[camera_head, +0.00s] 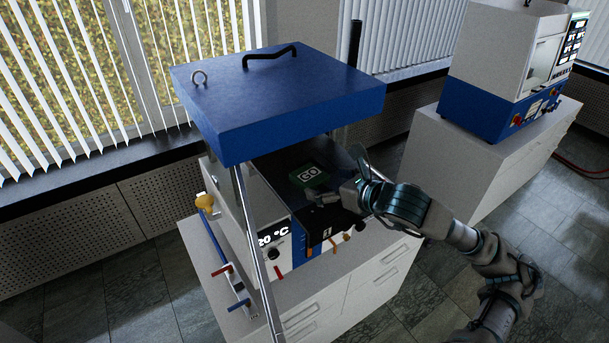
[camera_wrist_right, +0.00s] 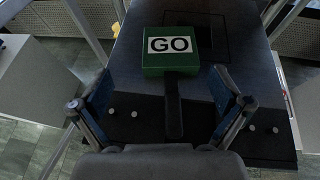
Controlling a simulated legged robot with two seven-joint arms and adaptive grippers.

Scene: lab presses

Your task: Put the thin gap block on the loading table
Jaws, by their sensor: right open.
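The thin gap block is a green block (camera_head: 309,175) with a white GO label and a dark handle. It lies on a dark flat plate (camera_head: 275,165) of the press, which looks like the loading table. In the right wrist view, the block (camera_wrist_right: 168,62) sits on the plate (camera_wrist_right: 252,62), its handle pointing toward me. My right gripper (camera_head: 352,186) is low over the plate beside the block. In the wrist view, its fingers (camera_wrist_right: 162,92) are spread wide either side of the handle, with gaps visible. My left gripper is out of view.
A blue press top (camera_head: 280,95) with a black handle overhangs the plate on metal posts. The press front has a temperature display (camera_head: 272,237) and knobs. A second blue and white machine (camera_head: 505,75) stands on a cabinet at right. Floor shows between the cabinets.

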